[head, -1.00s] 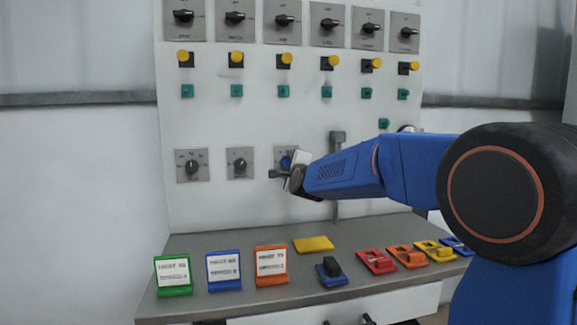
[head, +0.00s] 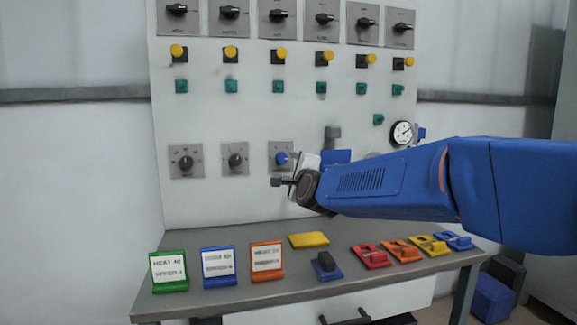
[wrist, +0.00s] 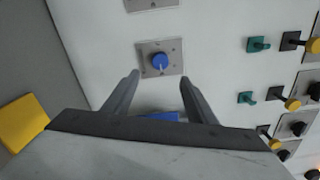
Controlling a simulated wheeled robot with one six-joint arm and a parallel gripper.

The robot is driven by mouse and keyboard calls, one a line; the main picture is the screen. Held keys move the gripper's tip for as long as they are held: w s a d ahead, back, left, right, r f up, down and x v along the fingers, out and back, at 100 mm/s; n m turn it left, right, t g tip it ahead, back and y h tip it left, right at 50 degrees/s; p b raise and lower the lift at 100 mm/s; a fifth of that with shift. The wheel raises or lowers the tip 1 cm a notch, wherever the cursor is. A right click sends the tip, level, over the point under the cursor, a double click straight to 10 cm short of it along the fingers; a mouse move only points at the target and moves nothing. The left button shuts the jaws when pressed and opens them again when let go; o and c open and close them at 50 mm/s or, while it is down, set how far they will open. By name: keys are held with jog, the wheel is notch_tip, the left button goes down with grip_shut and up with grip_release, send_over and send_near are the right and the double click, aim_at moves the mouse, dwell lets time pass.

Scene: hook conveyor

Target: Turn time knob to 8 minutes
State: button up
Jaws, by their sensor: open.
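The blue knob (head: 281,158) sits on a square grey plate, the rightmost of three in the lower row of the panel. In the wrist view the blue knob (wrist: 159,62) is ahead of the fingertips, between their lines, with its white pointer mark toward the lower side of the picture. My gripper (head: 277,182) is just below and in front of the knob's plate in the head view. In the wrist view my gripper (wrist: 158,76) has its two fingers wide apart, with nothing between them. The plate's scale is too small to read.
Two black knobs (head: 186,163) (head: 235,160) are to the left. Switches, yellow buttons (head: 230,52) and green buttons fill the panel above. A round gauge (head: 402,133) is at right. The bench (head: 215,300) below carries sign stands, a yellow block (head: 309,240) and coloured holders.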

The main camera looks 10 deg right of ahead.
jog(key=shift+s, duration=2.5)
jog(key=s+d+f+n+g, duration=0.2)
jog(key=s+f+n+g, duration=0.2)
jog(key=s, duration=0.9)
jog(key=s+d+f+n+g, duration=0.3)
jog(key=s+f+n+g, duration=0.1)
jog(key=s+f+n, duration=0.6)
jog(key=s+d+f+n+g, duration=0.2)
jog(key=s+f+n+g, duration=0.3)
jog(key=s+f, duration=1)
jog(key=shift+s+d+n, duration=0.15)
jog(key=shift+s+n, duration=0.45)
jog(key=shift+n, duration=0.5)
jog(key=shift+r, duration=0.1)
